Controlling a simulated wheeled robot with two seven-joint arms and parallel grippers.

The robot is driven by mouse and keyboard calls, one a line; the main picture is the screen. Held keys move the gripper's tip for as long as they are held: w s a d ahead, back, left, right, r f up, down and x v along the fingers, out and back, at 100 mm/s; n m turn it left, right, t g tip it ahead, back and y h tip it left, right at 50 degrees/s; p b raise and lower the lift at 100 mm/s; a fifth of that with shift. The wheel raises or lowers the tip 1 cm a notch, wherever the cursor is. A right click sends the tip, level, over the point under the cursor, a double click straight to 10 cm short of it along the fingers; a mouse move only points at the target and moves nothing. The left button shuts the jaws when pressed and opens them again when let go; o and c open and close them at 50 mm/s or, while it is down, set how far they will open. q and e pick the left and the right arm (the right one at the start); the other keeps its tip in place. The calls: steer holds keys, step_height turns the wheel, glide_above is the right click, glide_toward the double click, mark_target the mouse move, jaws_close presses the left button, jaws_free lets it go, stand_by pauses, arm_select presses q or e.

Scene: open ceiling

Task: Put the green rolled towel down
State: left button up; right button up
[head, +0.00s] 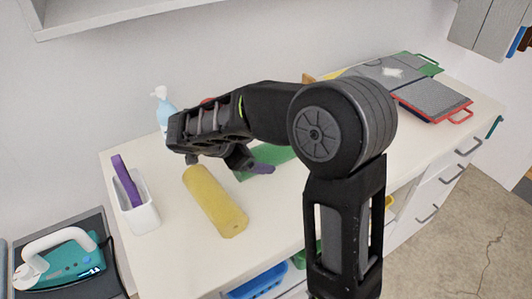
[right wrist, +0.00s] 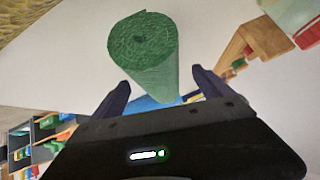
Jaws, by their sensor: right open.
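The green rolled towel (right wrist: 145,55) shows in the right wrist view, its spiral end facing the camera and its narrower far end between the two fingers. My right gripper (right wrist: 158,92) is open, with one finger on each side of the roll. I cannot tell whether the fingers touch it. In the head view a green piece (head: 272,155) shows on the white counter (head: 165,235), partly hidden behind my right gripper and arm. My left gripper is not in view.
A yellow roll (head: 215,202) lies on the counter in front of my right gripper. A white holder with a purple item (head: 138,208) stands to the left, and a spray bottle (head: 164,108) behind. Grey panels (head: 432,95) lie at the right.

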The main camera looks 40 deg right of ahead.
mark_target(263, 148)
steer(key=x, duration=0.2)
steer(key=shift+s+d+f, duration=0.1)
steer(key=shift+d, duration=0.2)
steer(key=shift+d+f, duration=0.2)
steer(key=shift+f, duration=0.15)
steer(key=shift+c, duration=0.6)
steer(key=c, duration=1.7)
step_height(263, 148, up, 10)
steer(key=shift+r+b, duration=0.1)
steer(key=shift+b, duration=0.4)
